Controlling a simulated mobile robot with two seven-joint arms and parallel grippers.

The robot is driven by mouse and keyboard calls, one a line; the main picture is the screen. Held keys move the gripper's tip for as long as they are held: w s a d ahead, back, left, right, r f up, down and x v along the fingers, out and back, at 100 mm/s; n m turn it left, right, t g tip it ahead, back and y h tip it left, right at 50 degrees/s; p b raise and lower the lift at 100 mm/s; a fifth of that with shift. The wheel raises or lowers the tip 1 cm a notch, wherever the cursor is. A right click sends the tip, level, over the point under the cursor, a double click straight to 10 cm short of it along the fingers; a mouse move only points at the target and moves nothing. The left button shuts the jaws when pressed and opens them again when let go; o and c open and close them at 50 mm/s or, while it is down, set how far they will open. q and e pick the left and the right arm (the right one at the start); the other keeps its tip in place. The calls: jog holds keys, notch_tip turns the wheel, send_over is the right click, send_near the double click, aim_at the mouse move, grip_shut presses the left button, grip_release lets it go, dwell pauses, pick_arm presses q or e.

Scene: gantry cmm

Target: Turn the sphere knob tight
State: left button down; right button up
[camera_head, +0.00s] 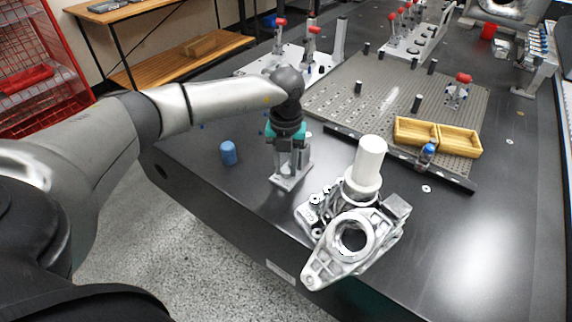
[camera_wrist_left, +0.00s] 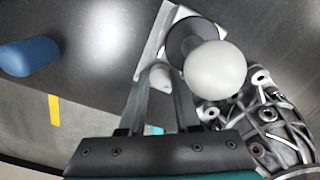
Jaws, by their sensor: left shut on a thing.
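My left gripper (camera_head: 290,170) points down over a small grey metal fixture (camera_head: 292,183) near the table's front left edge. In the left wrist view its two fingers (camera_wrist_left: 163,85) are closed in on a small light grey rounded piece (camera_wrist_left: 160,74), which I take for the sphere knob. The fingers hide most of it, and in the head view it cannot be made out. The fixture's pale plate (camera_wrist_left: 150,52) shows beyond the fingertips. My right gripper is in neither view.
Right of the gripper stands a metal casting (camera_head: 325,262) with a white cylinder (camera_head: 367,165) rising from it, close by. A blue cylinder (camera_head: 228,152) stands to the left. Behind are a grey perforated plate (camera_head: 340,100) and yellow trays (camera_head: 415,132).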

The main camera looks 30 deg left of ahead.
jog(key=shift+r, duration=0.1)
pick_arm(q)
jog(key=shift+m+p, duration=0.4)
jog(key=shift+m, duration=2)
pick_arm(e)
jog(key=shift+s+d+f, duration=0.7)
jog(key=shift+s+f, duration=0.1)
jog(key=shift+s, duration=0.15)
pick_arm(q)
jog(key=c, duration=0.6)
grip_release()
